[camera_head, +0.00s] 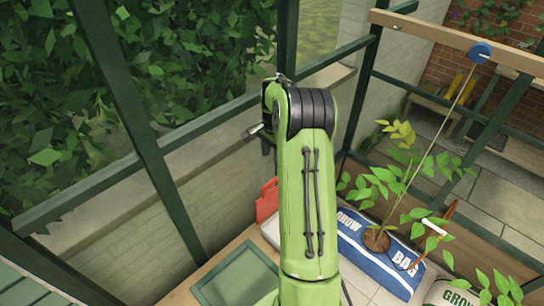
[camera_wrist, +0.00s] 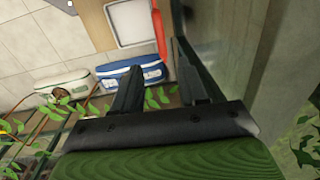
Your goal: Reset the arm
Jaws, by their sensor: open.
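My gripper (camera_wrist: 156,58) is open and empty in the wrist view, its two dark fingers spread apart. In the head view my green arm rises through the middle of the picture, and its wrist end hides most of the gripper. The fingers are in the air near the greenhouse frame, touching nothing that I can see.
A blue and white grow bag (camera_head: 375,262) with a leafy plant tied to a string lies right of my arm. Another bag (camera_head: 449,293) is partly cut off. A red object (camera_head: 267,200) and a green tray (camera_head: 205,290) are left. Dark green frame posts (camera_head: 150,150) stand close.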

